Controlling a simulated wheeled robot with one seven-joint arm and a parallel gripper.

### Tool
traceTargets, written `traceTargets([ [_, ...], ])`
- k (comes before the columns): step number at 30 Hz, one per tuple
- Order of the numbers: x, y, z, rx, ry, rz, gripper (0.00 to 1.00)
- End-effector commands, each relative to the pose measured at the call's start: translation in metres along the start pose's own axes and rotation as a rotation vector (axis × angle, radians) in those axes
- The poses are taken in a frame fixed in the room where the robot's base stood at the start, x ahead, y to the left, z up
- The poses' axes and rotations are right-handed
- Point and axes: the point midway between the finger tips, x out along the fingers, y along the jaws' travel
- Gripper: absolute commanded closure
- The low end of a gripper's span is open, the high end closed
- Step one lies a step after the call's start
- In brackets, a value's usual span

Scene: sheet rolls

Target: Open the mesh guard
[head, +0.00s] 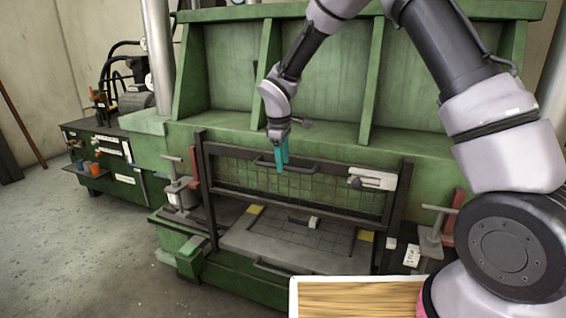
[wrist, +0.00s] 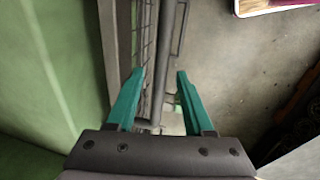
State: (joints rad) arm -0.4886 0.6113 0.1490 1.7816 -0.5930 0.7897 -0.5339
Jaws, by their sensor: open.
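The mesh guard (head: 330,189) is a dark-framed wire mesh panel between two dark uprights on the front of the green machine. A dark bar handle (head: 270,163) runs along its top. Below the mesh, the grey bed plate (head: 270,236) shows. My gripper (head: 281,168) points down at the guard's top, by the handle. In the wrist view my gripper (wrist: 161,75) is open, its teal fingers apart, with a dark bar of the guard (wrist: 168,50) running between them in the picture. The mesh shows left of that bar. I cannot tell whether either finger touches.
The green machine (head: 225,70) has ribbed panels behind the guard. A grey clamp (head: 183,193) stands at left and another (head: 433,235) at right. A pale latch-like block (head: 376,178) sits at the guard's upper right. A tray (head: 350,282) is in front. Floor at left is clear.

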Motion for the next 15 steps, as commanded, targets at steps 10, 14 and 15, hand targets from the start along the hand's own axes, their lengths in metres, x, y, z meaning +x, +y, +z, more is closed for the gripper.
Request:
traceTargets([
  [10,-0.068,0.001,-0.001,0.001,0.004,0.003,0.48],
  [14,-0.087,0.001,0.0,0.001,0.003,0.002,0.48],
  [15,-0.091,0.001,0.0,0.001,0.002,0.001,0.48],
])
